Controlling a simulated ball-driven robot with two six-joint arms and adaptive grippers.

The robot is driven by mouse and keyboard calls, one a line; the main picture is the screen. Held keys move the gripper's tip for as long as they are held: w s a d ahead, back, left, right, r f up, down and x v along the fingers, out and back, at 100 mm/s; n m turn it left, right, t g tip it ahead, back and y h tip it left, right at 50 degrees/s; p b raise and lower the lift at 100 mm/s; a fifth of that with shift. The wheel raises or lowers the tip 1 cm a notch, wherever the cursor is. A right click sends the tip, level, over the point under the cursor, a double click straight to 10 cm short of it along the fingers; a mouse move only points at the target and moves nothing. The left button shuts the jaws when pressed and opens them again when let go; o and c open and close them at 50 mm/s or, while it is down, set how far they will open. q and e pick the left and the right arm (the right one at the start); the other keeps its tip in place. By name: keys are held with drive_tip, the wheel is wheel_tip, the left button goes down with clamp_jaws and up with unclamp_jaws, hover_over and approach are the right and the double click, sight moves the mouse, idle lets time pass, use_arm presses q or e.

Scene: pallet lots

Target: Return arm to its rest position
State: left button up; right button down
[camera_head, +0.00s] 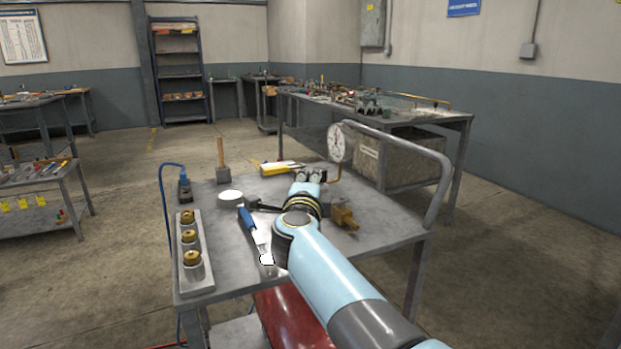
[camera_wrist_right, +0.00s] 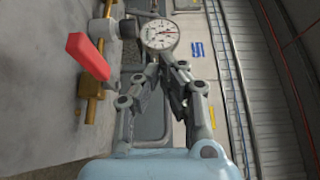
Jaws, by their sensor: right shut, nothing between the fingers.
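My right arm, light blue, reaches from the lower right across the metal cart (camera_head: 375,232) in the head view. Its gripper (camera_head: 312,175) is over the cart's far part, near the dial gauge (camera_head: 338,142). In the right wrist view the fingers of my right gripper (camera_wrist_right: 164,65) are shut with nothing between them. The white gauge face (camera_wrist_right: 158,33) shows just past the fingertips; I cannot tell whether they touch it. My left gripper is not in view.
A brass fitting (camera_head: 345,217) sits right of my arm. A blue-handled tool (camera_head: 249,222), a white round piece (camera_head: 230,198), a mallet (camera_head: 222,163) and a rack with brass-topped parts (camera_head: 195,282) lie left. A grey handrail (camera_head: 440,185) curves along the cart's right side.

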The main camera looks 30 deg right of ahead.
drive_tip(key=s+a+r+n+t+y, duration=0.35)
drive_tip(key=s+a+n+y, duration=0.3)
drive_tip(key=n+y, duration=0.4)
drive_tip(key=s+a+f+n+g+y, duration=0.4)
drive_tip(key=s+a+f+n, duration=0.15)
drive_tip(key=s+n, duration=0.4)
drive_tip(key=s+d+f+n+g+h, duration=0.25)
drive_tip(key=s+f+n+g, duration=0.4)
drive_tip(key=s, duration=0.65)
drive_tip(key=s+d+f+m+g+h, duration=0.1)
drive_tip(key=s+d+g+h, duration=0.2)
drive_tip(key=s, duration=0.4)
drive_tip(key=s+d+f+g+h, duration=0.1)
drive_tip(key=s+d+g, duration=0.1)
drive_tip(key=s+d, duration=0.5)
wheel_tip(320, 180, down, 24)
drive_tip(key=s+g, duration=0.1)
drive_tip(key=s, duration=0.1)
drive_tip(key=s+d+f+g, duration=0.1)
drive_tip(key=s+d+f, duration=0.1)
drive_tip(key=s+f, duration=1.6)
drive_tip(key=shift+s+f+m+g, duration=0.15)
drive_tip(key=shift+s+m+g, duration=0.15)
drive_tip(key=shift+s+m, duration=0.15)
